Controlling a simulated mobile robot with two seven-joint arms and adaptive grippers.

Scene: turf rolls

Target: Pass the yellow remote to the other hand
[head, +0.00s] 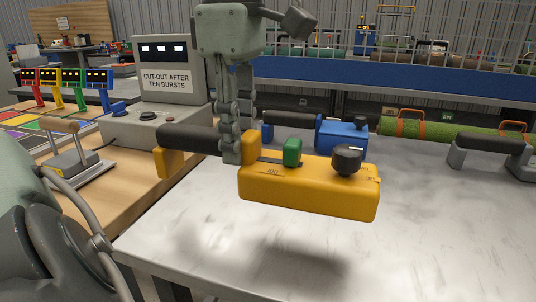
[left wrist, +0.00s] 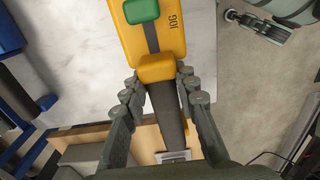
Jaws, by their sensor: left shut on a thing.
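The yellow remote (head: 308,190) has a black grip bar, a green slider and a black knob. It is held level above the pale table, with its shadow on the top below. My left gripper (head: 231,150) comes down from above and is shut on the black bar, close to the yellow body. In the left wrist view the fingers (left wrist: 163,92) stand either side of the bar, and the yellow body (left wrist: 178,35) reaches away from them. What looks like my right gripper (left wrist: 240,17) shows at that view's upper right. Its jaw state is unclear.
The pale table (head: 440,225) is bare at front right. A blue remote (head: 342,134) lies behind, and a grey one (head: 490,150) at the right edge. A control box (head: 165,95) and a lever unit (head: 75,160) stand on the wooden bench. A green turf roll (head: 420,130) lies behind.

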